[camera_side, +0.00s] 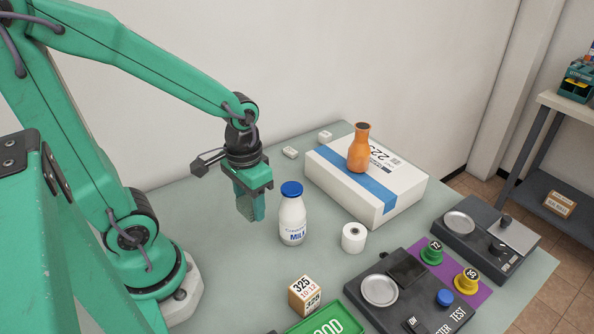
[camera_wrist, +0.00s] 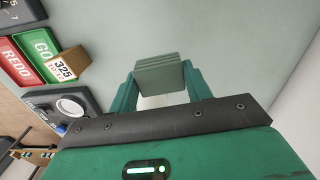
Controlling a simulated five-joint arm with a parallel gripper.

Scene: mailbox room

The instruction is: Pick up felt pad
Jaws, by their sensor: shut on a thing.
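My gripper (camera_side: 251,208) points down above the grey-green table, left of the milk bottle. In the wrist view, my gripper (camera_wrist: 161,84) is shut on a grey-green felt pad (camera_wrist: 159,72). The pad is a blocky piece with layered lines across it, held between the two green fingers. In the side view the fingers hide most or all of the pad. I cannot tell exactly how high it is above the table.
A milk bottle (camera_side: 292,217) stands close to the right of my gripper. A white roll (camera_side: 354,238), a box (camera_side: 405,193) bearing an orange vase (camera_side: 360,150), a 325 block (camera_side: 304,296) and a scale (camera_side: 415,290) stand farther right or in front. The table left of my gripper is clear.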

